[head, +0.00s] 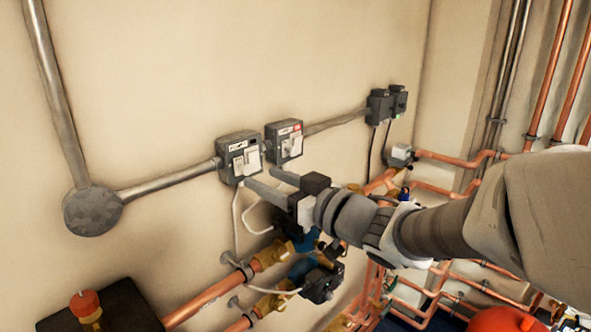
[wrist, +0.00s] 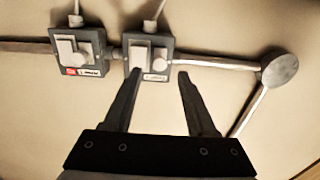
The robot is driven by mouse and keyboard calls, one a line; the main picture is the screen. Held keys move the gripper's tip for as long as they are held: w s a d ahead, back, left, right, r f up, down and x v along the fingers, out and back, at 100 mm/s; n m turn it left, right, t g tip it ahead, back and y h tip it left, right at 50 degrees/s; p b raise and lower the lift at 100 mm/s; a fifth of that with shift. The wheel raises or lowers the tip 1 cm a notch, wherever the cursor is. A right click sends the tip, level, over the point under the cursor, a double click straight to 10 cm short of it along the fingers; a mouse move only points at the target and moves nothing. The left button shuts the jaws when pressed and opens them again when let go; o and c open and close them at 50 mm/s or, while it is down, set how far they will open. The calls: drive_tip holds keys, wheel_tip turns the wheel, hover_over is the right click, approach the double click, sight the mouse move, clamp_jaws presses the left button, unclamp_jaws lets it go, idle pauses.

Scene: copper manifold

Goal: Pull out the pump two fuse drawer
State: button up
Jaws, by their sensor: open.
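Two grey switch boxes with pale white front parts are on the wall. The left box (head: 240,157) has a white label; the right box (head: 285,142) has a red mark. The lettering is too small to tell which is pump two. In the wrist view the picture is turned over: the white-label box (wrist: 150,77) is right of the red-mark box (wrist: 93,70). In the wrist view my gripper (wrist: 160,74) has one finger overlapping the white-label box's front, the other beside that box.
A grey conduit (head: 165,184) joins the boxes to a round junction box (head: 93,210). White cables (head: 237,215) hang below the boxes. Copper pipes (head: 205,300) and valves lie below my gripper. Two dark units (head: 380,105) are farther right. Wall above the boxes is clear.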

sight(248, 171)
drive_tip(key=shift+x, duration=2.35)
clamp_jaws()
